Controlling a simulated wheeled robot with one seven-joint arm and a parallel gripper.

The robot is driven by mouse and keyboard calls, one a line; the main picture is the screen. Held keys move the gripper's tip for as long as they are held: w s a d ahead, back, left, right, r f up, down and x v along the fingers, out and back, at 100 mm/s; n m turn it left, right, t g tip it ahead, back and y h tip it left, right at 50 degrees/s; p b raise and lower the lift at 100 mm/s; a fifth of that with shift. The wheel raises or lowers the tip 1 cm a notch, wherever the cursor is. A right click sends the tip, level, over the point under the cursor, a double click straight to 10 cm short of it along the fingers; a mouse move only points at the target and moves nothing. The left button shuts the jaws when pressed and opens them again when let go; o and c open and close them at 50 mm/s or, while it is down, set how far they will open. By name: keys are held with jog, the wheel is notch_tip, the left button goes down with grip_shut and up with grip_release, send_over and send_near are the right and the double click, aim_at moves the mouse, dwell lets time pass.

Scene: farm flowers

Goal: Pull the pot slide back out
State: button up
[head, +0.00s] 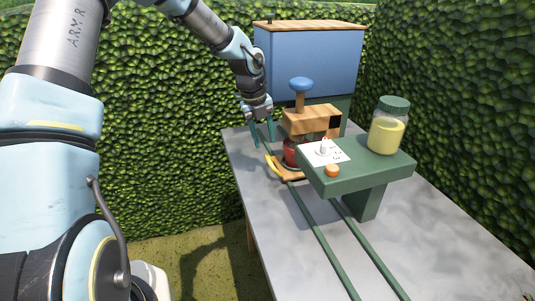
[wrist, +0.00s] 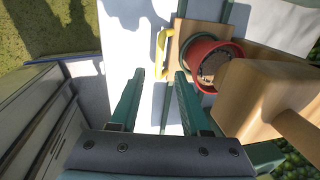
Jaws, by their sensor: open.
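The pot slide (head: 291,176) is a wooden board on green rails, with a yellow handle (head: 272,167) along its left edge. A red pot (head: 290,152) with dark soil stands on it, partly under a wooden block. In the wrist view the slide (wrist: 178,45), its handle (wrist: 161,52) and the pot (wrist: 207,60) show beyond the fingertips, the pot at upper right. My gripper (head: 264,134) is open and empty, pointing down beside the wooden block, behind the handle. In the wrist view my gripper's fingers (wrist: 158,75) are spread, with the handle just ahead between them, apart from both.
A wooden block (head: 311,120) with a blue-knobbed plunger (head: 301,85) stands over the slide. A green stand (head: 365,170) holds a yellow jar (head: 387,130), a white card and an orange button. Green rails (head: 320,237) run forward on the grey table (head: 268,220). A blue box (head: 308,60) stands behind.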

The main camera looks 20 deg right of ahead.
aim_at(269, 159)
jog(key=f, duration=0.4)
jog(key=d+f+p, duration=0.1)
jog(key=f, duration=0.1)
jog(key=shift+s+d+f, duration=0.1)
jog(key=shift+f, duration=0.25)
grip_shut()
dwell(1.1)
